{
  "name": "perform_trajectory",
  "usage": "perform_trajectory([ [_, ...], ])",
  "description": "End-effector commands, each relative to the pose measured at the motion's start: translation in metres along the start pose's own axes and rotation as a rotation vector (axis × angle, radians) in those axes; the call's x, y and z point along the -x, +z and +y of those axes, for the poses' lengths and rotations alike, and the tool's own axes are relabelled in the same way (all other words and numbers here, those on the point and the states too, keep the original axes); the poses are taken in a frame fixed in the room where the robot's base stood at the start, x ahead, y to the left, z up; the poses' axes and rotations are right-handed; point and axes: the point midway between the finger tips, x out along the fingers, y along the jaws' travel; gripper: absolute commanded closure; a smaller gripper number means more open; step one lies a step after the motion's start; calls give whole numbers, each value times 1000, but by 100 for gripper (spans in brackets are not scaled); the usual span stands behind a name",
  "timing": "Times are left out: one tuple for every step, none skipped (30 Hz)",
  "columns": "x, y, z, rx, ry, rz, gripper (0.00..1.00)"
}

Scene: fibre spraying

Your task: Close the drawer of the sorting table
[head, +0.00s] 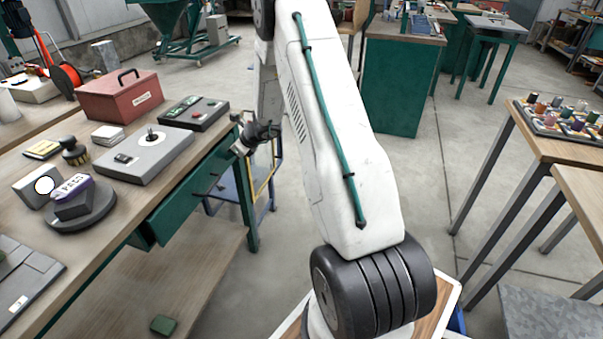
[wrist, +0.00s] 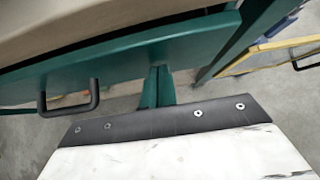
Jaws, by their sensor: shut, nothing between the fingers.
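The sorting table (head: 215,133) stands at the left in the head view, with a wooden top and green frame. Its green drawer (head: 187,199) sits under the top's edge. The drawer's front stands out from the frame, so it looks partly open; how far is hard to tell. In the wrist view a green front (wrist: 150,55) runs across the top, with a dark bar handle (wrist: 70,100) at the left. My gripper (head: 247,143) is small and partly hidden by my arm in the head view. It is shut and empty, near the drawer's far end, apparently not touching it.
On the tabletop are a red toolbox (head: 118,98), a grey scale (head: 145,158), a control box (head: 194,113) and a round dark stand (head: 82,212). A yellow and blue frame (head: 262,190) stands beyond the table. A spool table (head: 560,145) is at right.

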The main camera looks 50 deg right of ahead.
Motion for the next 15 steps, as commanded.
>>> perform_trajectory([
  [-6,6,0,2,0,0,100],
  [-8,8,0,1,0,0,100],
  [-11,11,0,1,0,0,100],
  [-13,13,-1,1,-1,-1,100],
  [-15,15,-1,0,-1,-1,100],
  [-17,17,-1,-1,0,0,100],
  [-18,18,-1,-1,0,0,100],
  [-20,19,-1,-1,0,0,100],
  [-21,21,0,0,0,0,100],
  [-22,22,0,0,1,0,100],
  [-23,22,0,0,1,-1,100],
  [-23,23,0,0,0,-1,100],
  [-23,24,0,0,0,-2,100],
  [-24,24,0,0,0,-2,100],
  [-24,25,0,0,0,-2,100],
])
